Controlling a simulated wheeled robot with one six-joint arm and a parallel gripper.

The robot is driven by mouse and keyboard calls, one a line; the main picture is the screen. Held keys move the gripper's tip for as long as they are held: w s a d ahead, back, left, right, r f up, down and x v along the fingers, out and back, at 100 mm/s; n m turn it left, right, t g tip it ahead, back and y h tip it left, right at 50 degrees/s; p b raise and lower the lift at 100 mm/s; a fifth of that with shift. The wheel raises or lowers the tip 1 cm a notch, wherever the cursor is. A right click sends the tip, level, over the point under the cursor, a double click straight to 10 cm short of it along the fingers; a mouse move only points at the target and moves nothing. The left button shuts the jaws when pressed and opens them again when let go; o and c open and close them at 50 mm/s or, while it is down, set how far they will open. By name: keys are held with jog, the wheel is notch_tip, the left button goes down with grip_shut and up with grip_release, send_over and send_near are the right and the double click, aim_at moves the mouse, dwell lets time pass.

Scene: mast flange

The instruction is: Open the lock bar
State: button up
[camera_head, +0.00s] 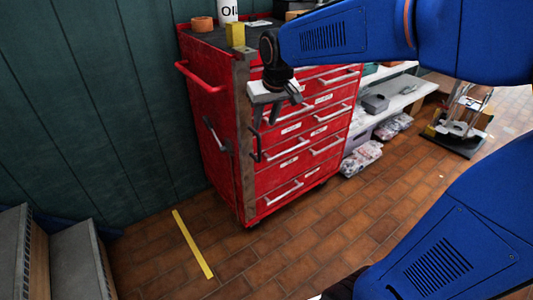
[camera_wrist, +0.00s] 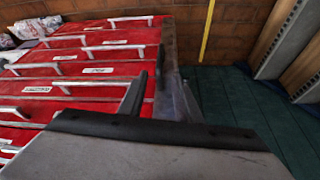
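The lock bar (camera_head: 244,150) is a grey-brown upright strip along the left front edge of the red tool cabinet (camera_head: 217,130). My gripper (camera_head: 266,117) is in front of the cabinet's upper drawers, close to the bar. Its fingers are apart, with nothing seen held between them. In the wrist view my gripper (camera_wrist: 162,92) has the bar near its right finger; contact cannot be told.
Drawers with pale handles (camera_head: 286,164) fill the cabinet front. A red side rail (camera_head: 199,78) projects left. A yellow block (camera_head: 235,35) stands on top. Shelving (camera_head: 400,92) is at right, and grey steps (camera_head: 70,262) at lower left.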

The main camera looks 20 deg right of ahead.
aim_at(258, 148)
jog(key=d+x, duration=0.1)
jog(key=x, duration=1.6)
jog(key=shift+w+a+f, duration=0.25)
jog(key=shift+a, duration=0.15)
grip_shut()
